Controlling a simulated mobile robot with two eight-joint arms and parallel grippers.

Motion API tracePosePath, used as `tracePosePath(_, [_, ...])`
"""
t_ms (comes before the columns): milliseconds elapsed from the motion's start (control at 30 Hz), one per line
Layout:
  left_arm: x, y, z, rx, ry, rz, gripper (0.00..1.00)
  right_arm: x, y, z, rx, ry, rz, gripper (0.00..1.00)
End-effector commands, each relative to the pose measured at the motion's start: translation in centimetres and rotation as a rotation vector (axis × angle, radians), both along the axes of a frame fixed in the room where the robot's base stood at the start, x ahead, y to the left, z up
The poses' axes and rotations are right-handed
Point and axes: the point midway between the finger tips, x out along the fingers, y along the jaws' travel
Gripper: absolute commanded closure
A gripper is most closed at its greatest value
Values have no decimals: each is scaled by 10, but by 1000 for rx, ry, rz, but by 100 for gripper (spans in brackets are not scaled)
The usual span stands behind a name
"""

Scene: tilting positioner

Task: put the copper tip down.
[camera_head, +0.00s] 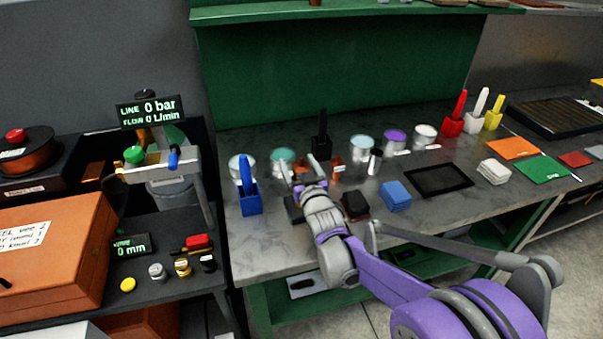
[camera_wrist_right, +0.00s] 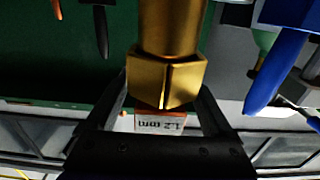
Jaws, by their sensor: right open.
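A gold-coloured metal piece with a hexagonal end, which looks like the copper tip (camera_wrist_right: 168,75), fills the middle of the right wrist view. My right gripper (camera_wrist_right: 163,108) is open, with its dark fingers on either side of this piece. I cannot tell whether either finger touches it. A small tag reading "1.2 mm" (camera_wrist_right: 160,124) shows just below the hexagonal end. In the head view my right gripper (camera_head: 300,182) is over the grey bench, and its own wrist hides much of what is between the fingers. My left gripper is not in view.
On the grey bench (camera_head: 265,258), a blue holder (camera_head: 249,203) stands left of my gripper and a black holder (camera_head: 321,142) behind it. Several cans stand along the back. A dark block (camera_head: 355,205) and a blue block (camera_head: 396,195) lie to the right, before a black mat (camera_head: 438,180).

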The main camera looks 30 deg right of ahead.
Motion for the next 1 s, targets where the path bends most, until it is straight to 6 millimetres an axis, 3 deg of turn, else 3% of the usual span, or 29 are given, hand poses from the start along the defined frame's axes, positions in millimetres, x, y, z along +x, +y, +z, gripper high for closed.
tracePosePath(167, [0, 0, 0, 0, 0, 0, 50, 0, 0, 0, 0, 0, 0, 14])
tracePosePath(633, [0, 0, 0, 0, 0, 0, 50, 0, 0, 0, 0, 0, 0, 98])
tracePosePath(1000, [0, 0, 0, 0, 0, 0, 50, 0, 0, 1, 0, -1, 0, 100])
